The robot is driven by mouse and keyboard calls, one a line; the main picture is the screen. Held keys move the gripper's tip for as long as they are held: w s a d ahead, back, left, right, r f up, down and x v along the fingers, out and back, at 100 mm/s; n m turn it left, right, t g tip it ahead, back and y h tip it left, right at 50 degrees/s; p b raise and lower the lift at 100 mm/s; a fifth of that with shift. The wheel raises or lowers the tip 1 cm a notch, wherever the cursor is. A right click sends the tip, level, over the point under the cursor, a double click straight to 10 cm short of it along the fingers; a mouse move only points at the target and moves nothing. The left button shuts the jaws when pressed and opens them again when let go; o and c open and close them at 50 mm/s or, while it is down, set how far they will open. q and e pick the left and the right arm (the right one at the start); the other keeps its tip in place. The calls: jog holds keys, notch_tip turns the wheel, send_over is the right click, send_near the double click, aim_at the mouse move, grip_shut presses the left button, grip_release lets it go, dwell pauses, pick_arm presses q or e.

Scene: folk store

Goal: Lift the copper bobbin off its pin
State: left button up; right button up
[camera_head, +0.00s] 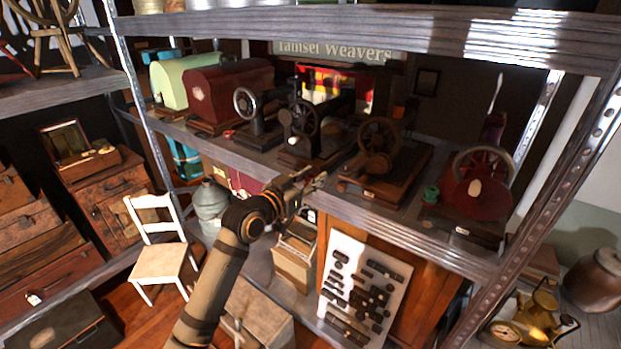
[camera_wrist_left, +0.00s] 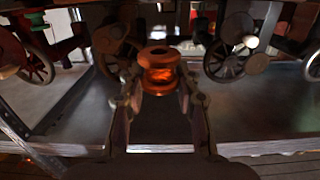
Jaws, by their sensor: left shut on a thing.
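The copper bobbin (camera_wrist_left: 158,72) shows in the left wrist view as a shiny orange spool with a wide rim and a narrower waist. My left gripper (camera_wrist_left: 159,88) is shut on it, with one finger on each side. In the head view my left gripper (camera_head: 312,183) is at the front edge of the sewing machine shelf, and the bobbin cannot be made out there. No pin can be made out in either view. My right gripper is not in view.
A green spool (camera_head: 430,194) stands farther right. The shelf's front edge (camera_head: 400,228) runs beside my gripper. A white chair (camera_head: 160,250) stands at lower left.

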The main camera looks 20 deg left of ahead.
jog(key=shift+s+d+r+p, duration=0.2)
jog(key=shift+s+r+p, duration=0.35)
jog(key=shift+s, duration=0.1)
